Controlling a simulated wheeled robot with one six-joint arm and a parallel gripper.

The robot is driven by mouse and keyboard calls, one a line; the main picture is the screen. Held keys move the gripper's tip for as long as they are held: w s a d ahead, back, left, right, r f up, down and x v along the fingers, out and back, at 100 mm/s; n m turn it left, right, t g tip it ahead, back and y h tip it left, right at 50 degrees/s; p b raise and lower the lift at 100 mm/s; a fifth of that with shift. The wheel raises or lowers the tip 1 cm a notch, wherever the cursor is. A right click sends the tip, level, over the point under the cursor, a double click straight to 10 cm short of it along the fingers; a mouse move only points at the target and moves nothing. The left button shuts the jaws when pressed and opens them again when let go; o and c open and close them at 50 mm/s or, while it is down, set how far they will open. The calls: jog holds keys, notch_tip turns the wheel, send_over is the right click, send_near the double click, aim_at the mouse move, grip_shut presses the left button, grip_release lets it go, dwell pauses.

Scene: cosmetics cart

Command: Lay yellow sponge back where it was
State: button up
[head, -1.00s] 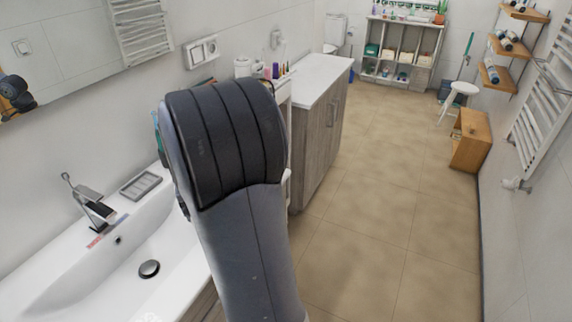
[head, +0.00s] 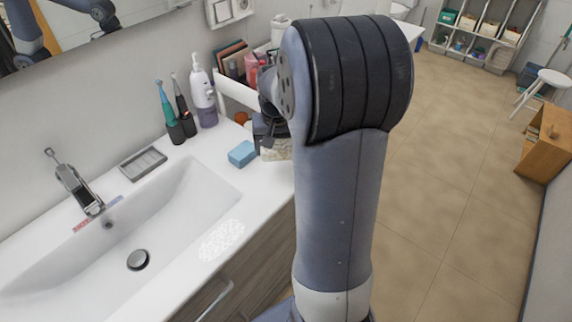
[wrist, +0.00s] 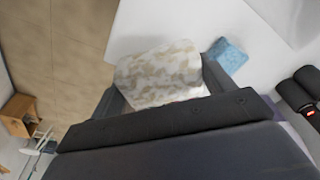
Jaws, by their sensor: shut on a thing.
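My gripper (wrist: 165,86) is shut on a pale cream, tan-mottled block in the wrist view, which I take for the yellow sponge (wrist: 157,68). One dark finger is on each side of it. In the head view the sponge (head: 276,152) shows below my gripper (head: 266,134), near the right end of the white washbasin counter (head: 204,146). A blue sponge (head: 242,153) lies on the counter just left of it, and also shows in the wrist view (wrist: 228,54). Whether the held sponge touches the counter I cannot tell.
A soap pump bottle (head: 203,95) and two electric toothbrushes (head: 171,112) stand behind the blue sponge. A white cart (head: 236,92) with cosmetics is beyond. A grey soap tray (head: 143,163) lies near the tap (head: 75,184). A whitish speckled patch (head: 221,240) marks the counter front.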

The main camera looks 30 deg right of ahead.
aim_at(277, 148)
notch_tip(277, 148, down, 8)
jog(key=shift+r+p, duration=0.1)
jog(key=shift+p, duration=0.2)
jog(key=o, duration=0.9)
jog(key=shift+f, duration=0.2)
jog(key=shift+a, duration=0.1)
jog(key=shift+r, duration=0.1)
jog(key=shift+r, duration=0.6)
jog(key=r, duration=0.3)
jog(key=s+r, duration=0.1)
jog(key=r, duration=0.7)
jog(key=shift+s+a+b, duration=0.3)
jog(key=shift+s+a, duration=0.05)
jog(key=shift+s, duration=0.05)
